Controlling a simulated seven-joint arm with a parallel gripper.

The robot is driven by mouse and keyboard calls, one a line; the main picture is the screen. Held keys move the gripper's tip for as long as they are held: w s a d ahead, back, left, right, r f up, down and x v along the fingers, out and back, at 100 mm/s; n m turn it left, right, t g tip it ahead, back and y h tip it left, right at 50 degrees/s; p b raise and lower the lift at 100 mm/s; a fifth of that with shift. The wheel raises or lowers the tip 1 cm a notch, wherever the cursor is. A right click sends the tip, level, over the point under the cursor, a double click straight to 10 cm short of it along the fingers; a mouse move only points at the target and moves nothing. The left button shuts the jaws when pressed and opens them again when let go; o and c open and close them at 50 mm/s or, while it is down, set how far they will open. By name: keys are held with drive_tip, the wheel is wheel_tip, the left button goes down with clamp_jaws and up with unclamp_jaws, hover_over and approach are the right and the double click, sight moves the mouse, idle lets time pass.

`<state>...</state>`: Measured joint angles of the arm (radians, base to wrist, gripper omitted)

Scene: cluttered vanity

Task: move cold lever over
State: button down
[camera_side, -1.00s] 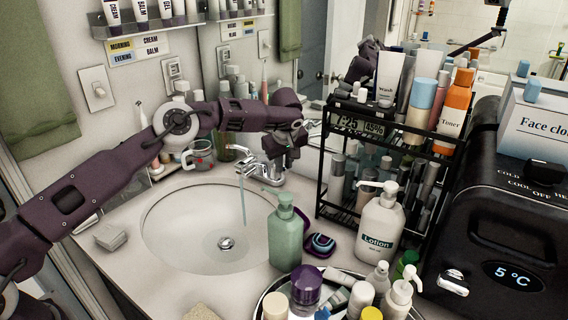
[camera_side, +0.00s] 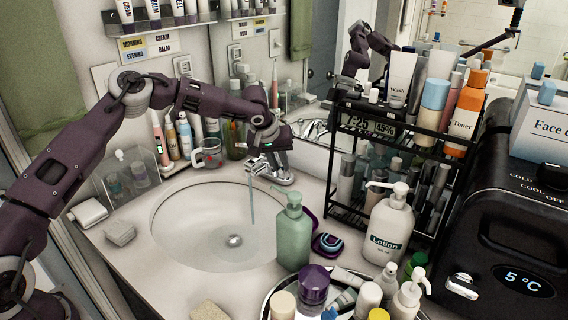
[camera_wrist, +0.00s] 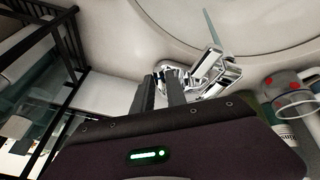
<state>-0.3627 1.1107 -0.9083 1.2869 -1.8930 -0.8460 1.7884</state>
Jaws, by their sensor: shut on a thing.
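The chrome faucet (camera_side: 268,172) stands at the back rim of the white sink (camera_side: 165,232), and a thin stream of water (camera_side: 252,205) runs from its spout. My gripper (camera_side: 277,163) is low at the faucet's right side. In the wrist view the two dark fingers of my gripper (camera_wrist: 161,80) are closed around a chrome lever, the cold lever (camera_wrist: 168,71), beside the faucet's spout parts (camera_wrist: 215,76). The fingers hide part of the lever. No hot or cold mark is readable.
A black wire rack (camera_side: 335,170) with bottles stands close to the right of my gripper. A green pump bottle (camera_side: 294,235) and a lotion bottle (camera_side: 389,230) stand in front. A glass mug (camera_side: 207,155) is left of the faucet. The sink basin is clear.

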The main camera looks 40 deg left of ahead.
drive_tip(key=shift+s+a+m, duration=0.1)
drive_tip(key=shift+a+m, duration=0.2)
drive_tip(key=shift+m, duration=0.2)
drive_tip(key=c, duration=1.3)
unclamp_jaws()
drive_tip(key=shift+c, duration=0.2)
drive_tip(key=v, duration=0.7)
drive_tip(key=x, duration=0.5)
drive_tip(key=w+x, duration=0.1)
drive_tip(key=x, duration=0.1)
drive_tip(key=shift+w+a, duration=0.15)
drive_tip(key=shift+a, duration=0.15)
